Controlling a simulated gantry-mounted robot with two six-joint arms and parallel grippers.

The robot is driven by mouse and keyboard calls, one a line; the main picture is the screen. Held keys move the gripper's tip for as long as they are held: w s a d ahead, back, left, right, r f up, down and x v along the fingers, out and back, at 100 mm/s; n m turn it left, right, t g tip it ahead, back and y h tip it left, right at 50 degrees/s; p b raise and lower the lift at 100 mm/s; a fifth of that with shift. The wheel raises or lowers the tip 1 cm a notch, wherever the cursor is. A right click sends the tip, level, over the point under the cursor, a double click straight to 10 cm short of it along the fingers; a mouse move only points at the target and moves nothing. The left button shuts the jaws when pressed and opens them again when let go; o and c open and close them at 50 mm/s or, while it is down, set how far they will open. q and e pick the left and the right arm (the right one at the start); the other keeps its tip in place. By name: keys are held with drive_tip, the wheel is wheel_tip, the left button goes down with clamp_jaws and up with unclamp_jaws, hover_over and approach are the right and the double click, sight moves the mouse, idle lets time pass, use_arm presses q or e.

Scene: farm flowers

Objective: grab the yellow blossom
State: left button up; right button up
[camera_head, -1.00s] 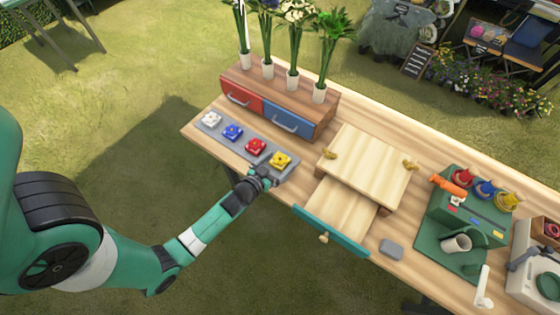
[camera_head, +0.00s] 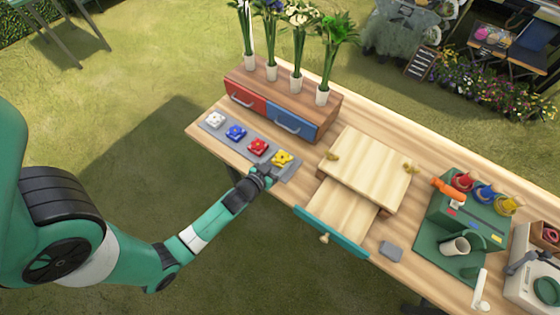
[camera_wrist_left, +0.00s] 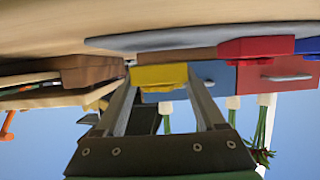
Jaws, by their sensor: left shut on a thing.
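The yellow blossom (camera_head: 283,157) sits at the right end of the grey tray (camera_head: 246,151), at the table's front left edge. My left gripper (camera_head: 272,170) comes in from the front edge and is shut on the yellow blossom. In the left wrist view the yellow blossom (camera_wrist_left: 160,75) lies between the two fingertips (camera_wrist_left: 162,90), close to the tray. I cannot tell whether it is lifted off the tray. White (camera_head: 215,119), blue (camera_head: 235,132) and red (camera_head: 258,146) blossoms sit in a row on the same tray. My right gripper is out of view.
Behind the tray stands a wooden box with a red drawer (camera_head: 245,97) and a blue drawer (camera_head: 291,124), with several vases on top. To the right are a wooden stand (camera_head: 368,165) with a drawer pulled out and a green station (camera_head: 465,220).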

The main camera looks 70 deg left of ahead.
sight(282, 163)
use_arm(q)
drive_tip(key=s+d+r+p, duration=0.4)
drive_tip(key=d+r, duration=0.7)
drive_tip(key=d, duration=0.2)
drive_tip(key=shift+d, duration=0.2)
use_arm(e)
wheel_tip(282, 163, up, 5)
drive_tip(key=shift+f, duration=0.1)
